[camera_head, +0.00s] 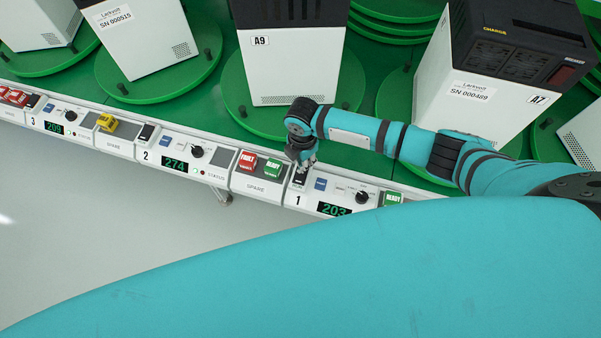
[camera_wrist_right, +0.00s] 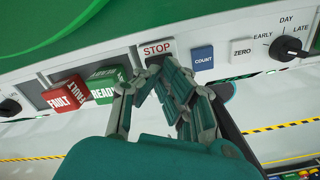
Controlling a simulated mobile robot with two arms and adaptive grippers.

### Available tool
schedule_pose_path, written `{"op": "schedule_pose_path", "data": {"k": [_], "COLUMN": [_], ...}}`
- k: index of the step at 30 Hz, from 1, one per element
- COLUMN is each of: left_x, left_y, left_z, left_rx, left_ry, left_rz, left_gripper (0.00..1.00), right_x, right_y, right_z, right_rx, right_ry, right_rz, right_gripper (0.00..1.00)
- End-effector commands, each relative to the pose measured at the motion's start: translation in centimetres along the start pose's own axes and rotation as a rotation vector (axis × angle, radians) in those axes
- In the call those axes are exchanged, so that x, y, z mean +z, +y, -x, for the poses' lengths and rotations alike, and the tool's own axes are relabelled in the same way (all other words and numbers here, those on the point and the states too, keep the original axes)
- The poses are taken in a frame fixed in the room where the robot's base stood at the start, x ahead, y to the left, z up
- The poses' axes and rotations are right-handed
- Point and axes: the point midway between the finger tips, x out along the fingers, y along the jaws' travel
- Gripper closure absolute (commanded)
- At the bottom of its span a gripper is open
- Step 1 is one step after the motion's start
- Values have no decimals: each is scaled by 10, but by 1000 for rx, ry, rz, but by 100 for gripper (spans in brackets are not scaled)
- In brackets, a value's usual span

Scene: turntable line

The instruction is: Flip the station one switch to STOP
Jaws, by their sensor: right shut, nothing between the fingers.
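The station one panel (camera_head: 325,202) carries the number 1 and a green 203 display. Its switch (camera_head: 299,181) is a small dark rocker just below my right gripper (camera_head: 303,163). In the right wrist view a white STOP label (camera_wrist_right: 157,48) sits directly above the fingertips of my right gripper (camera_wrist_right: 163,72). The fingers are shut and empty, and they cover most of the switch, so its position and any contact cannot be told. My left gripper is not in view.
Red FAULT (camera_head: 247,162) and green READY (camera_head: 273,167) blocks sit left of the switch. A blue COUNT button (camera_head: 320,184) and a dial (camera_head: 362,197) are to its right. Tall white units stand on green turntables behind, including unit A9 (camera_head: 290,70).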

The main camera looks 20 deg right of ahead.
Motion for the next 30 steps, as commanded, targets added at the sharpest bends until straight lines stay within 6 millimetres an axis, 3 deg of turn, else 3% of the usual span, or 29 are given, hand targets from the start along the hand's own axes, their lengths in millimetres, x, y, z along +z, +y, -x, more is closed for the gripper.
{"op": "schedule_pose_path", "data": {"k": [30], "left_x": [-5], "left_y": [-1], "left_z": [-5], "left_rx": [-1], "left_ry": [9], "left_rz": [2], "left_gripper": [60], "right_x": [0], "right_y": [0], "right_z": [-7], "right_rx": [0], "right_ry": [0], "right_rz": [0], "right_gripper": [100]}}
